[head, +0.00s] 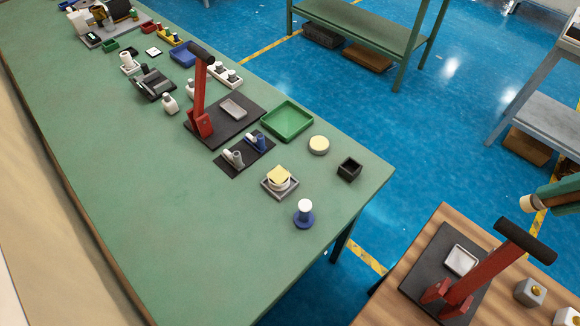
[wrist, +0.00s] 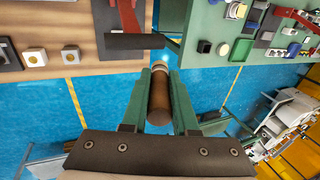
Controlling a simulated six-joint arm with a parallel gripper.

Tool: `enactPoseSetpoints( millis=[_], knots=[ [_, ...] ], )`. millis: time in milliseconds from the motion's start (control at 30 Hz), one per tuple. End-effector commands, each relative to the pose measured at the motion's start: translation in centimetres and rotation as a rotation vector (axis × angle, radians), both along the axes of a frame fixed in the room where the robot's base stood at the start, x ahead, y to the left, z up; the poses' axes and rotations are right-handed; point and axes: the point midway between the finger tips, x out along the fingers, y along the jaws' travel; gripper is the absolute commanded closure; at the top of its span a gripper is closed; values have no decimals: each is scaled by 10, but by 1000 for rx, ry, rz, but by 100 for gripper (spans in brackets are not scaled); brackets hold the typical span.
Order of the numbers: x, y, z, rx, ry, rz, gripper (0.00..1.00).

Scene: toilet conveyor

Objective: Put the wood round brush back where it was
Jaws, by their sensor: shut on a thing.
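The wood round brush (wrist: 158,105) has a brown cylindrical handle and a pale round end. My gripper (wrist: 159,78) is shut on it, with a green finger on each side and the pale end past the fingertips. In the head view my gripper (head: 558,193) is at the right edge, and the brush's pale end (head: 529,203) sticks out to the left, above the floor near the wooden table. Most of the handle is hidden there by the fingers. The brush's earlier place cannot be told from these frames.
The green table (head: 150,230) holds a small black open box (head: 349,168), a cream disc (head: 319,145), a blue-based white-topped item (head: 304,213) and a green tray (head: 288,121). A red lever press (head: 490,265) with a black handle stands on the wooden table (head: 385,303), close below my gripper.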

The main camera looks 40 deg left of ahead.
Motion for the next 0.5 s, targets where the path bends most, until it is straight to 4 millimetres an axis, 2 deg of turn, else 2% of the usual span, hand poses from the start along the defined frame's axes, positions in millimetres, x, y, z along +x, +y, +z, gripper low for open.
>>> enactPoseSetpoints(
  millis=[167,267,367,500],
  knots=[
    [3,3,-3,-6,2,22,100],
    [14,16,-17,-33,2,122,100],
    [32,42,-42,-83,-4,305,100],
    [55,95,-86,-168,-42,631,100]
  ],
)
